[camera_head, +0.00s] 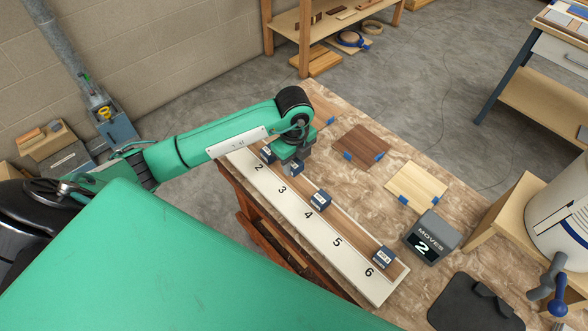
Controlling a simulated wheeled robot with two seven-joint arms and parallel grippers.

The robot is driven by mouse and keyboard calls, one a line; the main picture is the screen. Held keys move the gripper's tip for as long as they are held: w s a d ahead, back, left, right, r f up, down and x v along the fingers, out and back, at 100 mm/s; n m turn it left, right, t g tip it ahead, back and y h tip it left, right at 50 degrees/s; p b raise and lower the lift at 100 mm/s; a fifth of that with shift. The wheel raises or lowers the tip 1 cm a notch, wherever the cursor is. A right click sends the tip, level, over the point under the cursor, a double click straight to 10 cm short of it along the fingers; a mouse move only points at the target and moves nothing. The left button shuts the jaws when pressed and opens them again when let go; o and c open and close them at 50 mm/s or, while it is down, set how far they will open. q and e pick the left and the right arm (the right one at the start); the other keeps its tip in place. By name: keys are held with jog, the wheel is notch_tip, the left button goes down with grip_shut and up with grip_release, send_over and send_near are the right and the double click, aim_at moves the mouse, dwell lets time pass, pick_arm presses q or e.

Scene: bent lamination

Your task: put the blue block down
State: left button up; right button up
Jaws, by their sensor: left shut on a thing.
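A long pale board (338,243) with printed numbers lies along the table's near edge; 2 to 6 are readable, and my left arm covers its far end. Dark blue blocks with white labels stand on it: one by 2 (267,153), one by 4 (320,201) and one by 6 (383,257). My left gripper (293,160) points down over the board's back side, near 2 and 3. It is shut on a blue block (296,168), mostly hidden by the gripper. I cannot tell whether this block touches the board. My right gripper is out of view.
The marbled table (365,205) also holds a dark wood panel (361,146) and a light wood panel (416,185), both with blue tape. A black pad (470,305) lies at lower right.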

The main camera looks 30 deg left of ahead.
aim_at(294, 180)
pick_arm(q)
notch_tip(294, 180, down, 4)
jog(key=shift+r+p, duration=0.1)
jog(key=shift+p, duration=0.35)
jog(key=shift+f, duration=0.55)
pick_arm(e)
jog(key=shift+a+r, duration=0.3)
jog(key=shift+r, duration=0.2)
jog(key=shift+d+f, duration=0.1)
pick_arm(q)
jog(key=o, duration=0.8)
jog(key=shift+f, duration=0.2)
jog(key=o, duration=0.5)
jog(key=shift+c, duration=0.2)
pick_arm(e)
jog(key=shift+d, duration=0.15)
pick_arm(q)
jog(key=shift+r, duration=0.2)
